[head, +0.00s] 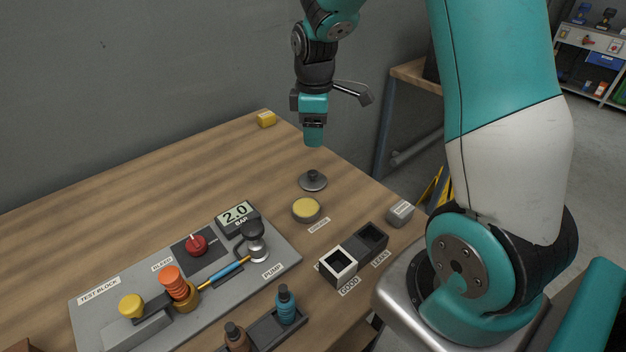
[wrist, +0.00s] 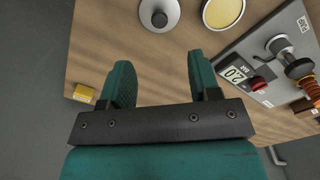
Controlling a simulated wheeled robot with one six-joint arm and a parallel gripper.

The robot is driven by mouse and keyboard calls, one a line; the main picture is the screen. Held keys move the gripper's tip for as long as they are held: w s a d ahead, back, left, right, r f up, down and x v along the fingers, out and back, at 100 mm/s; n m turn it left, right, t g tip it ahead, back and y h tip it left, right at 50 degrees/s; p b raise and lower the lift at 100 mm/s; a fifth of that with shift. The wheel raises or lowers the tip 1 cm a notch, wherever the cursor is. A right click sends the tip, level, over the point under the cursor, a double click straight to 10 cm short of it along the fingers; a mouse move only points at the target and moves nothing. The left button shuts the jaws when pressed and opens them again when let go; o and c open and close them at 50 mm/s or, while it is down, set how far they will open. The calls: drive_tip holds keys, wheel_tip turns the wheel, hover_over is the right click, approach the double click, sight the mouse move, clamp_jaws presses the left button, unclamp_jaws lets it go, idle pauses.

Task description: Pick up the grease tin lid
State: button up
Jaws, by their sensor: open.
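The grease tin lid (head: 316,184) is a grey metal disc with a dark knob in its middle. It lies flat on the wooden table, just behind the open grease tin (head: 306,210), which shows yellow grease. My gripper (head: 314,140) points down above the table, higher than the lid and a little behind it. In the wrist view my gripper (wrist: 162,78) has its two teal fingers spread with nothing between them. The lid (wrist: 172,22) shows at the top edge there, beyond the fingertips and partly cut off. The tin (wrist: 222,13) is to its right.
A grey test block (head: 190,290) with gauge, knobs and pump lies at the front left. Two small bins marked GOOD (head: 337,267) and LEAKS (head: 371,238) stand at the right edge. A yellow block (head: 266,119) sits at the far corner. The table left of the lid is clear.

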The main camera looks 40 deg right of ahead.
sight(312, 172)
wheel_tip(312, 172, down, 7)
drive_tip(key=shift+f+p, duration=0.2)
drive_tip(key=shift+p, duration=0.2)
drive_tip(key=f, duration=0.3)
drive_tip(key=f+p, duration=0.1)
drive_tip(key=shift+w+a+f, duration=0.1)
drive_tip(key=shift+w+f, duration=0.15)
drive_tip(key=shift+f, duration=0.15)
drive_tip(key=c, duration=1)
